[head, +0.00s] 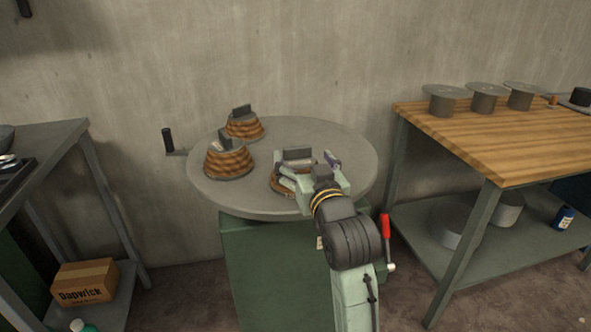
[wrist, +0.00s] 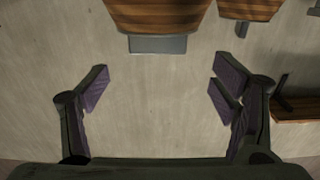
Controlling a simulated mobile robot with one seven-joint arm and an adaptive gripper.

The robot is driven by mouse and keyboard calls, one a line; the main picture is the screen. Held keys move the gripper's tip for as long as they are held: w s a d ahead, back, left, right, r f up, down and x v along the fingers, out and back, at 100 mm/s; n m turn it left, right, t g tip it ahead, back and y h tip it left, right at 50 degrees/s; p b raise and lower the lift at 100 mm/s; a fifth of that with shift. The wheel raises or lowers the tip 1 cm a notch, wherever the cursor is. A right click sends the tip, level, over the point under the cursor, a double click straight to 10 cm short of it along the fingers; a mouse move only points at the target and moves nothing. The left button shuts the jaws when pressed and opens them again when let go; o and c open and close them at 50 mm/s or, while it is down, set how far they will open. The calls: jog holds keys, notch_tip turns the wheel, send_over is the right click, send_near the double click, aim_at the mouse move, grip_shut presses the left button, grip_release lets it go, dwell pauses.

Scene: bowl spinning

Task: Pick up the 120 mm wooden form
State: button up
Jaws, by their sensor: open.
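Three ribbed wooden forms with grey upright blocks on top stand on a round grey table (head: 330,143) in the head view. One form (head: 245,128) is at the back, one (head: 228,162) at the left, and one (head: 279,183) at the front, partly hidden by my gripper (head: 305,172). I see no size marks, so I cannot tell which is the 120 mm one. In the wrist view my gripper (wrist: 163,85) is open with nothing between its fingers. A wooden form (wrist: 157,15) with a grey block shows above the gap, block pointing down; its contact with my gripper is not visible.
A crank handle (head: 168,140) stands left of the round table. A wooden-topped bench (head: 500,140) with grey discs (head: 446,92) is at the right, a dark bench (head: 50,150) at the left. A red lever (head: 385,226) is beside my arm. Another wooden piece (wrist: 250,10) shows in the wrist view.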

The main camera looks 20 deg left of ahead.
aim_at(298, 150)
jog(key=shift+f+p+x, duration=0.2)
jog(key=shift+p+x, duration=0.1)
jog(key=shift+x, duration=1.4)
jog(key=shift+f+p+x, duration=0.2)
jog(key=shift+p+x, duration=0.1)
jog(key=shift+x, duration=1.45)
jog(key=shift+w+d, duration=0.1)
jog(key=shift+d, duration=0.1)
jog(key=shift+c, duration=0.6)
grip_shut()
jog(key=shift+r, duration=0.1)
